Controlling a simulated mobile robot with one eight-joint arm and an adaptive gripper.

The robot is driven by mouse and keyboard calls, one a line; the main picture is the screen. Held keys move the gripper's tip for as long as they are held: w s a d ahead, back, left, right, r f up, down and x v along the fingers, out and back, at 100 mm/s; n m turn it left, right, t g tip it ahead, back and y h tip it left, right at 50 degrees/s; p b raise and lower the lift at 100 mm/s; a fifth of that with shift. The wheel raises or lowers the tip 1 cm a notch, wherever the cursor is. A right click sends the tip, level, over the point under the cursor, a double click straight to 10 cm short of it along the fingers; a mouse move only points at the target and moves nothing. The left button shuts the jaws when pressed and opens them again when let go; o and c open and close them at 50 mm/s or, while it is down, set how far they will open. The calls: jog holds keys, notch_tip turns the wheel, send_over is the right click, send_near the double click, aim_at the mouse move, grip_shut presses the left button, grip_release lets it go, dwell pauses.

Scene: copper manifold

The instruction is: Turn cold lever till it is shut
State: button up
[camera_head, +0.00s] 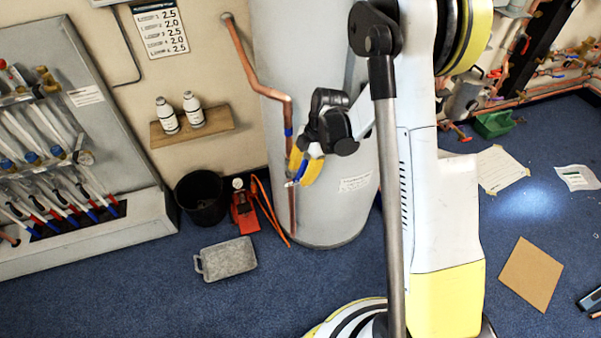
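A copper pipe (273,92) bends down the front of the large grey cylinder and carries a blue band (288,132). Lower on the pipe a small blue lever (301,171), seemingly the cold lever, shows between the yellow fingers of my gripper (302,168). The fingers lie on either side of it, with the dark wrist up and to the right. At this size I cannot tell whether they touch the lever. The valve body and the lever's exact angle are mostly hidden by the fingers.
A grey cylinder (335,205) stands close behind my gripper. A black bucket (201,197), red tool (243,210) and grey case (227,259) are on the floor to its left. A wall shelf (191,127) holds two white bottles. A manifold panel (60,150) fills the left.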

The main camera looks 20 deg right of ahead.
jog(key=shift+r, duration=0.1)
jog(key=v, duration=1.2)
